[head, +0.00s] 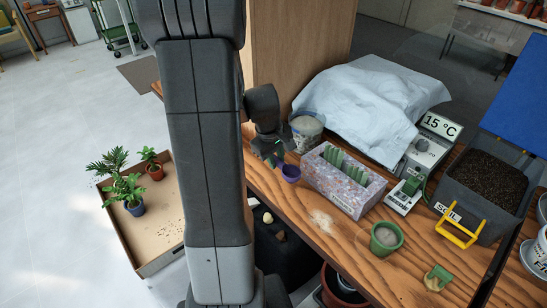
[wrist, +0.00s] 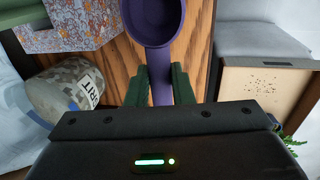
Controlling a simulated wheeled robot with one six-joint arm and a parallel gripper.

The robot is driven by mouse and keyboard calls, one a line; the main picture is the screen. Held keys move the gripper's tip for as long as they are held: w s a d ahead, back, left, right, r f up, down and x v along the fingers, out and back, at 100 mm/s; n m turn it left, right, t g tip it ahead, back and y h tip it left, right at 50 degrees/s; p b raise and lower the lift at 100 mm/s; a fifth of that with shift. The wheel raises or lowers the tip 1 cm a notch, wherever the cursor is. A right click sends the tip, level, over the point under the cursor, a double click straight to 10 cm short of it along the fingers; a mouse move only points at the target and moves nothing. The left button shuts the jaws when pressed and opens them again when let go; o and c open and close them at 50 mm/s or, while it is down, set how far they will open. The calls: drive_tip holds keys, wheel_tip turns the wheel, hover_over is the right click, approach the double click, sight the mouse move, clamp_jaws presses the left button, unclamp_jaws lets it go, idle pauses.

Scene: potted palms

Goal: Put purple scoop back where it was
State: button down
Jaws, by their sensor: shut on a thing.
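The purple scoop (head: 291,173) is near the left edge of the wooden bench (head: 345,262) in the head view. In the wrist view, its round bowl (wrist: 152,22) is at the top and its handle runs down between my fingers. My gripper (head: 274,158) is shut on the handle; the fingers (wrist: 159,84) also show in the wrist view. The bowl looks empty from above. I cannot tell whether the scoop touches the bench. A tub marked GRIT (wrist: 62,95) is left of my gripper in the wrist view; it also shows in the head view (head: 307,134).
A speckled box (head: 335,186) with green strips stands right of the scoop. A green pot (head: 386,239), a spilled pale patch (head: 321,221) and a grey soil bin (head: 484,187) are farther right. A cardboard tray (head: 166,226) with plants is left, below the bench.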

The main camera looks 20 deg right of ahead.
drive_tip(key=shift+f+b, duration=2.25)
drive_tip(key=shift+f, duration=0.8)
drive_tip(key=shift+f+b, duration=0.5)
drive_tip(key=shift+f, duration=0.1)
drive_tip(key=c, duration=1.2)
unclamp_jaws()
drive_tip(key=r, duration=0.4)
drive_tip(key=a+r+p, duration=0.1)
drive_tip(key=r, duration=0.4)
drive_tip(key=s+a+r+p, duration=0.1)
drive_tip(key=r, duration=0.3)
drive_tip(key=shift+a+r, duration=0.25)
